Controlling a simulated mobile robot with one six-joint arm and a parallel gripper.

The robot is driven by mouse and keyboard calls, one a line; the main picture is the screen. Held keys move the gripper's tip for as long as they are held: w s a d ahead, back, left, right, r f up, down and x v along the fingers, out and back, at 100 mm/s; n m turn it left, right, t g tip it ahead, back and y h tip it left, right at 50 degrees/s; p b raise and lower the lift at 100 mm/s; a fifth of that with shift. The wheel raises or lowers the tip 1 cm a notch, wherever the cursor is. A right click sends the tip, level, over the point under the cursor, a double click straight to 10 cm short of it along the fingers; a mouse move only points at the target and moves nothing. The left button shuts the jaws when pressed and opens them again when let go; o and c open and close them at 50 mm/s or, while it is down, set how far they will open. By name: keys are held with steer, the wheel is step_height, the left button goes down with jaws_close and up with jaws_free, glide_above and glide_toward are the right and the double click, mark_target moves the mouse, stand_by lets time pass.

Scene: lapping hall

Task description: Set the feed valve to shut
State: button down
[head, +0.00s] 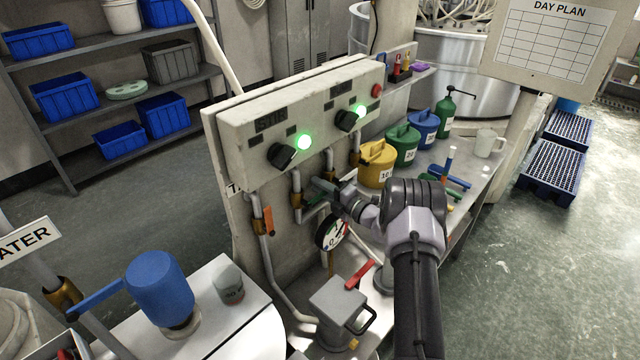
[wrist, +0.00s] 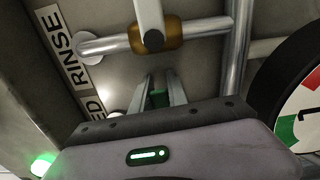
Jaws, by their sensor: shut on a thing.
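My gripper (head: 322,190) reaches the pipes under the grey control panel in the head view. In the wrist view, its fingers (wrist: 160,98) are shut on a green lever (wrist: 159,97), seen only partly between them. The lever also shows as a green bit in the head view (head: 315,198). A label ending in "ED" (wrist: 97,107) lies beside the fingers, partly hidden, which fits the feed valve. The valve body behind the lever is hidden, so I cannot tell its setting.
Another brass valve (wrist: 150,36) with a pale lever sits near the "RINSE" label (wrist: 72,60). A dial gauge (head: 332,231) hangs close below my gripper. An orange lever (head: 268,221) is on the left pipe. Yellow (head: 377,164) and green (head: 403,145) cans stand on the bench.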

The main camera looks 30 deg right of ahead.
steer(key=shift+f+m, duration=0.25)
steer(key=shift+m, duration=0.05)
steer(key=c, duration=1.3)
jaws_free()
steer(key=p+v, duration=0.2)
steer(key=v, duration=1.5)
steer(key=shift+s+d+r+p, duration=0.1)
steer(key=shift+s+p, duration=0.1)
steer(key=shift+p, duration=0.1)
